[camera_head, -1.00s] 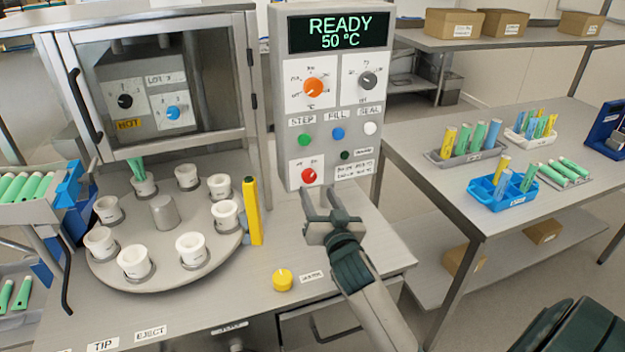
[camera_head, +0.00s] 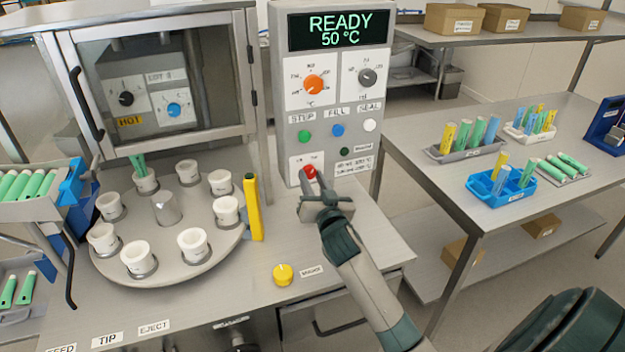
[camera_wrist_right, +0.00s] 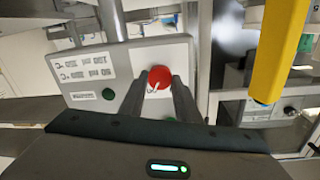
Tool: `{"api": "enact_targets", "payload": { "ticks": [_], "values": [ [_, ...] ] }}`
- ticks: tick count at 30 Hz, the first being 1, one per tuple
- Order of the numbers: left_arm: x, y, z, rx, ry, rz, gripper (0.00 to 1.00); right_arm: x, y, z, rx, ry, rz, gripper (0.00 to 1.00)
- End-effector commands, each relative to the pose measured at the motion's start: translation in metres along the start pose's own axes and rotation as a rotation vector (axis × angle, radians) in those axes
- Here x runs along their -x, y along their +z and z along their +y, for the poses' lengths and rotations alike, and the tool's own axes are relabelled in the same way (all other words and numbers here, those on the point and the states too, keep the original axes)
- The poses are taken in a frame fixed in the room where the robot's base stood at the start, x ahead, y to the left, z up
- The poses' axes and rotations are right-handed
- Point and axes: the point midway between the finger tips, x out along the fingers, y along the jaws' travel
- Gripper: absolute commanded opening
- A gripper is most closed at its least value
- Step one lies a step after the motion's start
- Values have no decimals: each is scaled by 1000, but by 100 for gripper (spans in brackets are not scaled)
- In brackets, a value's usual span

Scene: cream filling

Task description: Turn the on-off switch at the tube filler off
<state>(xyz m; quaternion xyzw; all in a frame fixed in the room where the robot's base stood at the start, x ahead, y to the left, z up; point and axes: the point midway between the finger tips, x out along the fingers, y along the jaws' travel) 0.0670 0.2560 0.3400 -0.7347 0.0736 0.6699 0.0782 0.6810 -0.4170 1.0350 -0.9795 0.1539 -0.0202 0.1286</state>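The on-off switch is a red round knob (camera_head: 310,172) low on the front of the grey tube filler panel (camera_head: 284,150). In the right wrist view the knob (camera_wrist_right: 160,77) shows a white pointer line and sits between the fingertips. My right gripper (camera_head: 314,183) is up at the panel, its fingers apart on either side of the knob. In the right wrist view the gripper (camera_wrist_right: 160,85) has little space beside the knob; I cannot tell whether the fingers touch it. The display (camera_head: 340,31) reads READY 50 °C. My left gripper is not in view.
Green (camera_head: 304,135), blue (camera_head: 337,130) and white (camera_head: 370,125) buttons sit above the switch. A yellow post (camera_head: 252,210) stands to its left, beside the turntable (camera_head: 200,252) with white cups.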

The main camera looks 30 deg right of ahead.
Motion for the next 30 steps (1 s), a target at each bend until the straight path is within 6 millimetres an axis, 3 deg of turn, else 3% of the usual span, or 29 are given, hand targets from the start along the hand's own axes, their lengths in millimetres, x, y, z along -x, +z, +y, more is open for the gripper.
{"api": "enact_targets", "payload": {
  "ticks": [14,30],
  "values": [
    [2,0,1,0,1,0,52,0,0,0,61,0,4,8],
    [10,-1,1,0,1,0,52,0,0,1,459,-9,33,8]
  ]
}}
